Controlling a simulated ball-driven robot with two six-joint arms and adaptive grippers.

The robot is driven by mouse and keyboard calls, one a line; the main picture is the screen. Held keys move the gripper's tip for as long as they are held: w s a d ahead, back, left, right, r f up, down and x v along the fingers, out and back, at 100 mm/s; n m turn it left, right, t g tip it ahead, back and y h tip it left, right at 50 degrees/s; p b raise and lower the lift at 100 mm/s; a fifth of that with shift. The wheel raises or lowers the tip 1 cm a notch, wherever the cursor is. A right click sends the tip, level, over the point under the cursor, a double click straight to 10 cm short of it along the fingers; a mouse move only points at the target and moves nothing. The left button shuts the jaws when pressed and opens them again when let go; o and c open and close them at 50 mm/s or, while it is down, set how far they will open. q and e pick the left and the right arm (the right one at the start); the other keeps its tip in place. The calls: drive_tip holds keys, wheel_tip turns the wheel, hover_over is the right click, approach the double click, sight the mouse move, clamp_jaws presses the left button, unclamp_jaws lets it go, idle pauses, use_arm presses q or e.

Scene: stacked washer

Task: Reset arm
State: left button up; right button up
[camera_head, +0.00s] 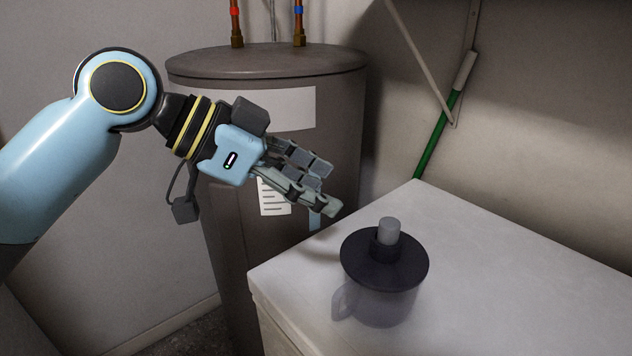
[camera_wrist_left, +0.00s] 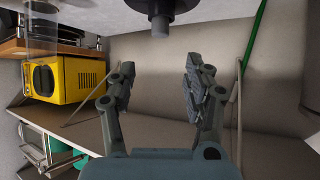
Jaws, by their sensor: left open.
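My left arm comes in from the left in the head view. Its gripper (camera_head: 322,188) is open and empty, held in the air in front of the water heater. It is above and to the left of a clear jug with a black lid (camera_head: 385,262), apart from it. In the left wrist view the two fingers of my left gripper (camera_wrist_left: 160,88) stand apart with nothing between them. The dark lid (camera_wrist_left: 162,8) shows upside down at the top edge of that view. My right gripper is in neither view.
The jug stands on a white appliance top (camera_head: 520,290), otherwise clear where seen. A tall grey water heater (camera_head: 335,150) stands behind my left gripper. A green pole (camera_head: 438,135) leans by the wall. The left wrist view shows a yellow box-shaped appliance (camera_wrist_left: 62,80) on shelving.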

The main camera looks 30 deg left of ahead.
use_arm(q)
drive_tip(key=s+a+f+n+g+y, duration=0.2)
drive_tip(key=s+a+f+n+y, duration=0.25)
drive_tip(key=s+f, duration=0.4)
drive_tip(key=s+a+f+n+g+y, duration=0.1)
drive_tip(key=s+a+f+n+y, duration=0.35)
drive_tip(key=s+f, duration=0.4)
drive_tip(key=s+a+f+g+b, duration=0.1)
drive_tip(key=s+f+b, duration=0.15)
drive_tip(key=f, duration=1.35)
drive_tip(key=s+a+f+g+b, duration=0.1)
drive_tip(key=s+a+f+b, duration=0.15)
drive_tip(key=f, duration=1.25)
drive_tip(key=s+f+g+b, duration=0.1)
drive_tip(key=s+f+b, duration=0.2)
drive_tip(key=s+f, duration=1.3)
wheel_tip(320, 180, down, 2)
drive_tip(key=shift+s+f+n+b, duration=0.2)
drive_tip(key=shift+s+n+b, duration=0.15)
drive_tip(key=shift+s+n, duration=0.05)
